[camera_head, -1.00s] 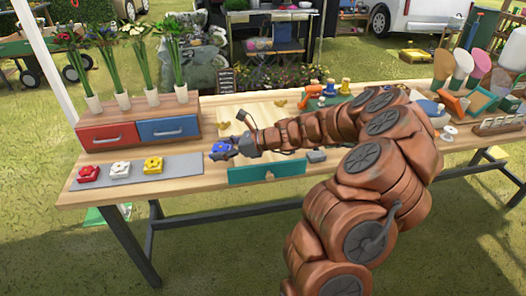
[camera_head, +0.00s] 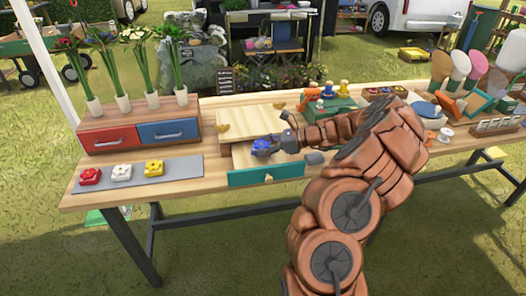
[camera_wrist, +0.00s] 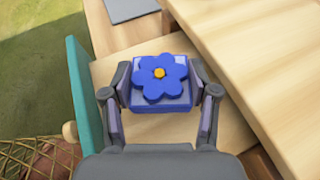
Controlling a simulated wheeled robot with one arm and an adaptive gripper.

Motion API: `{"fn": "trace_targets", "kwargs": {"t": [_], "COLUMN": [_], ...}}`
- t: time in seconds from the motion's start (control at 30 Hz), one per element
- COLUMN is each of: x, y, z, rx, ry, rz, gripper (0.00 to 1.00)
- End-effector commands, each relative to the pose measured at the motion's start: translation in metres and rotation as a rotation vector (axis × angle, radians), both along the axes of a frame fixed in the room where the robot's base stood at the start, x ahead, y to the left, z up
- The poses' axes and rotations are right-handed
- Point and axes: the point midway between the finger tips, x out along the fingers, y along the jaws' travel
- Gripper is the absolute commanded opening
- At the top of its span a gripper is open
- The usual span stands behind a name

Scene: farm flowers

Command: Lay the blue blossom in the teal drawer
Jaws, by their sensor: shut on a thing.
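The blue blossom (camera_wrist: 160,77) has rounded petals, an orange centre and a blue block base. My gripper (camera_wrist: 160,90) is shut on its base, with one finger on each side. In the head view the blue blossom (camera_head: 262,147) and my gripper (camera_head: 270,144) are over the open teal drawer (camera_head: 266,174). The teal drawer front (camera_wrist: 85,100) is at the left in the wrist view, and the pale drawer floor shows beneath the blossom. I cannot tell how high the blossom is above the floor.
A grey mat (camera_head: 192,165) holds red, white and yellow blossoms at the left. Behind it stand a red drawer (camera_head: 108,138) and a blue drawer (camera_head: 168,132) with potted flowers on top. A grey block (camera_head: 315,158) lies right of the teal drawer.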

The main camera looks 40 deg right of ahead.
Motion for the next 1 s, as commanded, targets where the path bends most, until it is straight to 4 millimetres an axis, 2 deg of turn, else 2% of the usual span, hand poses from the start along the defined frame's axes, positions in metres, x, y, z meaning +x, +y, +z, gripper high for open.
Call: {"fn": "trace_targets", "kwargs": {"t": [0.2,0.6,0.63,0.87,1.0], "x": [0.000,0.000,0.000,0.000,0.000], "y": [0.000,0.000,0.000,0.000,0.000], "z": [-0.023,-0.027,-0.027,-0.027,-0.027], "rx": [0.003,0.001,0.001,0.000,0.001], "ry": [0.001,0.001,0.001,0.000,0.001], "rz": [-0.001,0.000,0.000,-0.001,0.000], "gripper": [0.27,0.27,0.61,0.84,0.84]}}
